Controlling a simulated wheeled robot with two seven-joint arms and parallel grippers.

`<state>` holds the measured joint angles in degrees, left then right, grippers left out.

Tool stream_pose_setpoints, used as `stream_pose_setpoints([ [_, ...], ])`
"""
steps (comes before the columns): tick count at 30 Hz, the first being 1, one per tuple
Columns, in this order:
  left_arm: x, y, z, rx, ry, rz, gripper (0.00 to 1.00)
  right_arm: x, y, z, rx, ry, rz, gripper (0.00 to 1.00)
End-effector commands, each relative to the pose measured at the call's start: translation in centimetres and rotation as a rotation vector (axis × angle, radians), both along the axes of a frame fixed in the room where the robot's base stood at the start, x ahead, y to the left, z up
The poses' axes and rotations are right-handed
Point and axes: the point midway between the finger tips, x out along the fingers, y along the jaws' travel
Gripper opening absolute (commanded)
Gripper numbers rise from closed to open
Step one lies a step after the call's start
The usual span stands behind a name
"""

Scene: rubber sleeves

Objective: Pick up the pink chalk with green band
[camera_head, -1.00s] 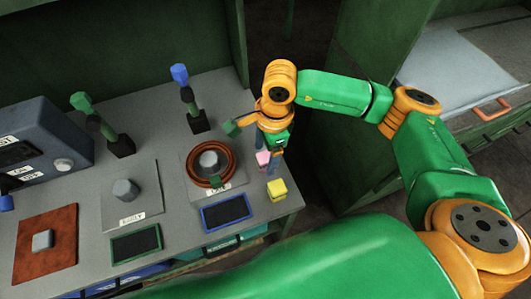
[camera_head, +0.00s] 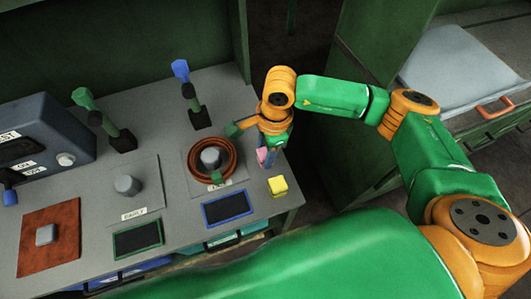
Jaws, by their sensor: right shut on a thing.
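The pink chalk (camera_head: 261,154) is a small pink piece near the right edge of the grey workbench, right of a brown ring. My right gripper (camera_head: 268,158) points down at it and is shut on it, with the fingers covering part of it. The green band cannot be made out at this size. I cannot tell whether the chalk still touches the bench. My left gripper is not in view.
A yellow block (camera_head: 278,186) stands close in front of the gripper. The brown ring (camera_head: 191,160) lies around a grey knob to the left. Upright blue-topped (camera_head: 181,70) and green-topped (camera_head: 84,98) levers stand behind. A blue-framed slate (camera_head: 226,208) lies in front.

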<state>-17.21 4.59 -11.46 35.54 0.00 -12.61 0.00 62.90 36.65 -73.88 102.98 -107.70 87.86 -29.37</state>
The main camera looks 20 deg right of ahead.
Motion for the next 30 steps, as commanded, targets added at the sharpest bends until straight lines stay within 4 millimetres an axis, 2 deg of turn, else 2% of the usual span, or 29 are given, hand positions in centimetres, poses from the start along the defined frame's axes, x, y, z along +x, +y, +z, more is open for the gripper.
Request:
stream_pose_setpoints([
  [5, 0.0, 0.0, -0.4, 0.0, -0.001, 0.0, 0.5, 0.1, 0.0, 2.7, 0.001, -0.006, 0.002, 0.0],
  [12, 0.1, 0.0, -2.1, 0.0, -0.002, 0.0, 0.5, -4.6, 2.9, 8.8, 0.0, -0.011, 0.013, 0.0],
  [18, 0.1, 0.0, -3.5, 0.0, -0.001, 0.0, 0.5, -9.5, 6.0, 11.2, -0.001, -0.007, 0.014, 0.0],
  [21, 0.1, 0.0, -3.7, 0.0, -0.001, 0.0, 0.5, -10.9, 6.9, 12.0, 0.0, -0.005, 0.009, 0.0],
  [25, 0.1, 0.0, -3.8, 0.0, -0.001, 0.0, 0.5, -11.8, 7.3, 12.5, -0.002, -0.002, 0.005, 0.0],
  [30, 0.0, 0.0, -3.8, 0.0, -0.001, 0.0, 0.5, -11.9, 7.4, 12.7, -0.001, 0.0, 0.001, 0.0],
])
